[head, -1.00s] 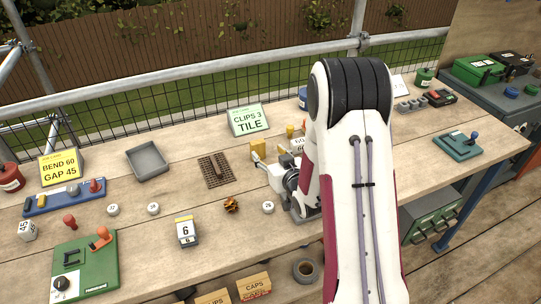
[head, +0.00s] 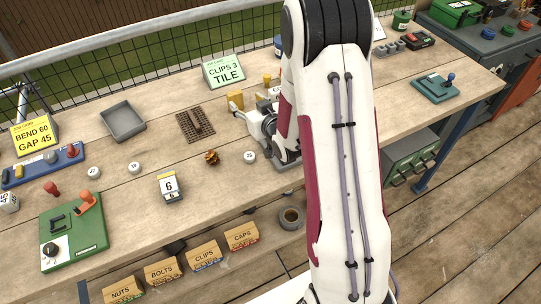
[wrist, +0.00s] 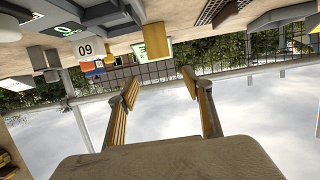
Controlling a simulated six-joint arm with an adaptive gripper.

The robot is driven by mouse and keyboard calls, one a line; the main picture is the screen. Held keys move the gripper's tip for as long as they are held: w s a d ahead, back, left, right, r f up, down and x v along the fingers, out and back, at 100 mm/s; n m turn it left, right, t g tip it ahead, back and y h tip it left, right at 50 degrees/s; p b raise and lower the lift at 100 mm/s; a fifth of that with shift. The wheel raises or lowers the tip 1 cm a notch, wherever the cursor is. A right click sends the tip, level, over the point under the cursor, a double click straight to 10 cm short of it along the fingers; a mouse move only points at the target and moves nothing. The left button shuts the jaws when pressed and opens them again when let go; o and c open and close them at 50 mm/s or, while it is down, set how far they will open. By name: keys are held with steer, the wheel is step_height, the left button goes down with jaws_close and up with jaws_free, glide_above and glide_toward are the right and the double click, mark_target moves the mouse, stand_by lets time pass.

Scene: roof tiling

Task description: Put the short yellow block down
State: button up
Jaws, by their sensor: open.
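The wrist view is upside down, with the bench along its top. My gripper (wrist: 160,87) is open, its two yellow-padded fingers apart with nothing between them. A short yellow block (wrist: 155,41) stands on the bench beyond the fingertips, apart from them. In the head view my arm hides much of the gripper. A yellow shape (head: 235,101) shows left of it and another yellow shape (head: 267,79) behind it; I cannot tell which are blocks and which are finger pads.
The green "CLIPS 3 TILE" card (head: 223,72) stands behind. A brown grate (head: 195,124), a grey tray (head: 122,122) and a "6" card (head: 169,187) lie to the left.

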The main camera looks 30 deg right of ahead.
steer(key=s+a+r+g+h, duration=0.1)
steer(key=s+a+r+g, duration=0.3)
steer(key=s+r, duration=0.85)
steer(key=s+a+r+g, duration=0.1)
steer(key=s+a, duration=0.1)
steer(key=s, duration=0.6)
steer(key=s+a+r+g, duration=0.2)
steer(key=s, duration=0.7)
steer(key=s+a+r+g+y, duration=0.1)
steer(key=s+a+r, duration=0.1)
steer(key=s, duration=0.6)
steer(key=shift+s+a+g, duration=0.3)
steer(key=shift+a, duration=0.15)
